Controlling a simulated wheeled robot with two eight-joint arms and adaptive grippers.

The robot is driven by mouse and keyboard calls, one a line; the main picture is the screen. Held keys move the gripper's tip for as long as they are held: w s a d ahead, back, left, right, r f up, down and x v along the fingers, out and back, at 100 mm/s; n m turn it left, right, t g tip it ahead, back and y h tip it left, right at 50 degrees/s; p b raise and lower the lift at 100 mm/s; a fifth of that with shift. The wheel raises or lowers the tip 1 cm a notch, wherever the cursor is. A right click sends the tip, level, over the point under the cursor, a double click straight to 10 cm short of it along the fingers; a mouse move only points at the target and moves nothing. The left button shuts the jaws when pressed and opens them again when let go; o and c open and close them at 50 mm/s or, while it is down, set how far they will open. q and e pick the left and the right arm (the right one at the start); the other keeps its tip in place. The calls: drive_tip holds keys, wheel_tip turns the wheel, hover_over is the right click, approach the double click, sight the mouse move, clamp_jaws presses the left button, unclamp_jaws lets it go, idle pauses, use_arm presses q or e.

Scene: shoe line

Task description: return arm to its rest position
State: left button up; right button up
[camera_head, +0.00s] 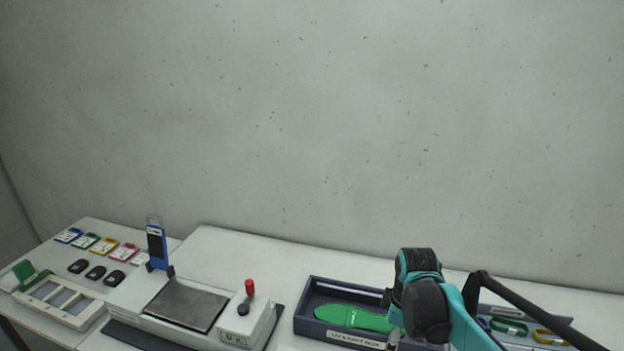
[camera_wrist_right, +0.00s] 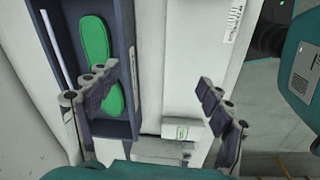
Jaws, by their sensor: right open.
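My right arm (camera_head: 424,292) comes in at the lower right of the head view, in front of the right part of the dark tray. Its gripper fingers are mostly hidden there. In the right wrist view my right gripper (camera_wrist_right: 160,105) has its two fingers wide apart with nothing between them. The left finger overlaps the tray with the green insole, and the right finger is over the white surface. My left gripper is in neither view.
A dark tray (camera_head: 308,322) holds a green insole (camera_head: 352,317). A white machine (camera_head: 250,325) with a dark plate (camera_head: 186,304) and red knob (camera_head: 249,287) stands left of it. Coloured tags (camera_head: 103,246) and black fobs (camera_head: 96,272) lie far left. Coloured rings (camera_head: 508,326) lie at right.

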drive_tip(key=s+f+m+t+b, duration=0.1)
drive_tip(key=s+m+t, duration=0.2)
drive_tip(key=s+m, duration=0.3)
drive_tip(key=s+a+f+m+t+b, duration=0.1)
drive_tip(key=s+m+t+b, duration=0.1)
drive_tip(key=s+m, duration=0.4)
drive_tip(key=shift+s+a+m+t, duration=0.3)
drive_tip(key=shift+s+t, duration=0.3)
drive_tip(key=shift+s, duration=0.2)
